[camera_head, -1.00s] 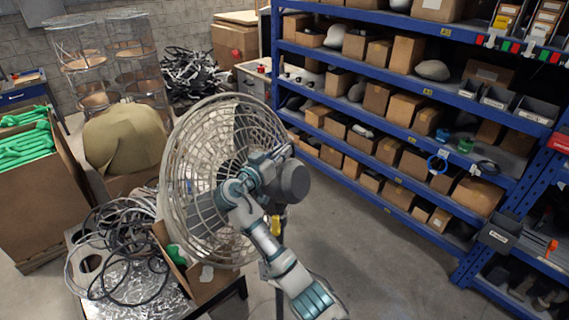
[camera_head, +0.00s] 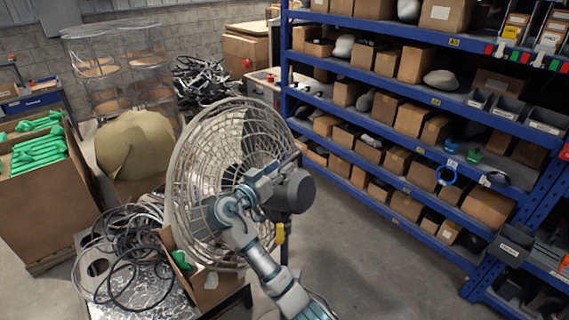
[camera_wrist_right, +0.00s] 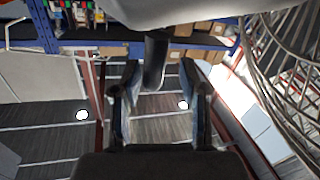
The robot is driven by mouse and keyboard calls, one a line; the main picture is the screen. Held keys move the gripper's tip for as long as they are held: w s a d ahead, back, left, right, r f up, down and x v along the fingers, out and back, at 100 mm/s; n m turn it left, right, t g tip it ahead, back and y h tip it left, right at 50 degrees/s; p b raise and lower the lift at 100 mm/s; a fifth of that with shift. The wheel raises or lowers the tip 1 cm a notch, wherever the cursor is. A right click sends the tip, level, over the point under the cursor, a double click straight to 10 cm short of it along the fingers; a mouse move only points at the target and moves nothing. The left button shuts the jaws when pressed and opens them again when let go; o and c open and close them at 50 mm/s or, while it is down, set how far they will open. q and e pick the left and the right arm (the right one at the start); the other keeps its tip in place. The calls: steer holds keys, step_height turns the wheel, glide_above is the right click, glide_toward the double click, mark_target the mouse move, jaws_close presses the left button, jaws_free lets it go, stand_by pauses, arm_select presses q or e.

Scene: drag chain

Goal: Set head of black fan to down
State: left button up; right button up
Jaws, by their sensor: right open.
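The fan (camera_head: 190,190) has a round metal wire cage facing left, with a dark motor housing (camera_head: 299,191) at its back. Its cage also shows at the right of the right wrist view (camera_wrist_right: 285,60). My right gripper (camera_head: 268,178) is at the back of the fan head, beside the motor housing, and hides part of it. In the right wrist view my two fingers (camera_wrist_right: 157,88) are apart, with a dark, short cylindrical part (camera_wrist_right: 155,60) between them. I cannot tell whether they touch it. My left gripper is not in view.
Blue shelving (camera_head: 440,150) with cardboard boxes fills the right side. A table with black cable loops (camera_head: 125,255) stands at the lower left, near the fan. A box of green parts (camera_head: 45,195) stands at the far left. The floor (camera_head: 385,265) between fan and shelving is clear.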

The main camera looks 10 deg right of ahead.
steer(key=v, duration=0.8)
steer(key=shift+a, duration=0.15)
steer(key=shift+w+f, duration=0.1)
steer(key=shift+w, duration=0.05)
steer(key=shift+f, duration=0.1)
